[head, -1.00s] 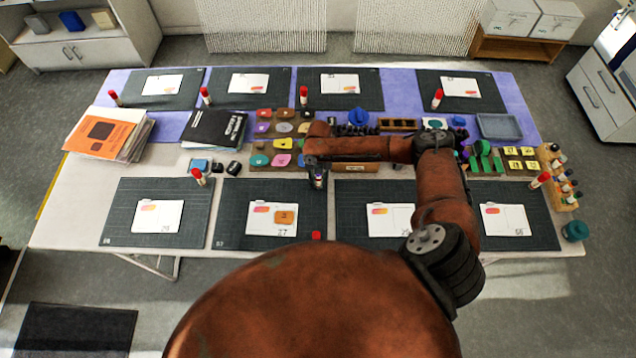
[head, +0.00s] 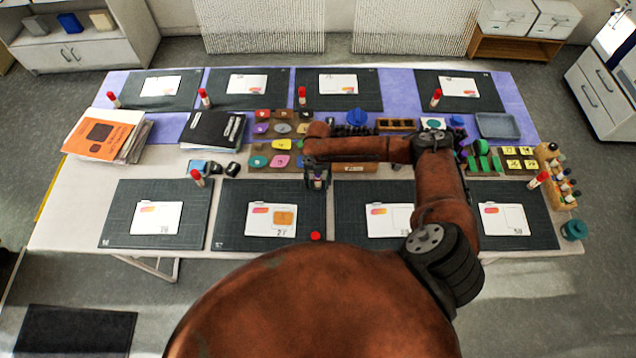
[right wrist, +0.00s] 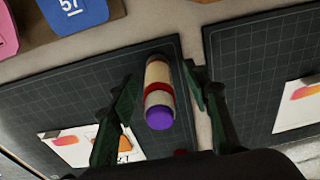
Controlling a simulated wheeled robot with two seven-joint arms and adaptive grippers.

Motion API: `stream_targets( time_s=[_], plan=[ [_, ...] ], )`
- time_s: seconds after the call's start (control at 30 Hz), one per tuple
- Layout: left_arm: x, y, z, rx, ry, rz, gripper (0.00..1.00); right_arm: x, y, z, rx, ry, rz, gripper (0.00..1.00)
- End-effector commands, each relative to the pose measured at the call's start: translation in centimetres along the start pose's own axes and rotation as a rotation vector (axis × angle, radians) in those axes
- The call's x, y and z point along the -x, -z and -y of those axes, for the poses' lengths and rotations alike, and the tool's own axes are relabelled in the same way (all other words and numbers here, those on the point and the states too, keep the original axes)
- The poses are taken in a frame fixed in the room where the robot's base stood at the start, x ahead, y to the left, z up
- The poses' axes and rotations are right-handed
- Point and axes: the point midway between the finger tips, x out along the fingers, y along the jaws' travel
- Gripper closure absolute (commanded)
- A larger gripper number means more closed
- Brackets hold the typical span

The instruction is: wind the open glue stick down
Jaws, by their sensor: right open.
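The open glue stick (right wrist: 159,72) shows in the right wrist view, upright, with a pale body, a red band and purple glue at its open end. My right gripper (right wrist: 160,78) is open, with one finger on each side of the stick and gaps visible between. In the head view my right gripper (head: 317,180) points down at the back right corner of a dark mat (head: 230,215) and largely hides the stick. A red cap (head: 315,236) lies on the front of that mat. My left gripper is not in view.
Cards lie on several dark mats, one being the card (head: 271,220) with an orange piece. Colored trays of pieces stand behind the gripper. Capped glue sticks, such as one (head: 198,178) at the left, stand by other mats. A bottle rack (head: 553,175) is at the right.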

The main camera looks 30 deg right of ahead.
Motion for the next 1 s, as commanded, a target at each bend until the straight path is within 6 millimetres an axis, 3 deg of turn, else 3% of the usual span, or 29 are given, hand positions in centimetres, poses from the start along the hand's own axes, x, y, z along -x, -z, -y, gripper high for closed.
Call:
stream_targets(
  time_s=[0.23, 0.37, 1.0],
  plan=[
    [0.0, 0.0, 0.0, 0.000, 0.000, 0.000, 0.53, 0.0, 0.0, 0.0, -0.002, -0.001, 0.000, 0.56],
    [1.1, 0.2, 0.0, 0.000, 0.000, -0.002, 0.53, 0.3, 0.1, -0.1, -0.084, -0.011, -0.002, 0.56],
    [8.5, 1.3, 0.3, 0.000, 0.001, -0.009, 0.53, 0.4, -0.1, -0.5, -0.942, -0.114, -0.003, 0.56]
  ],
)
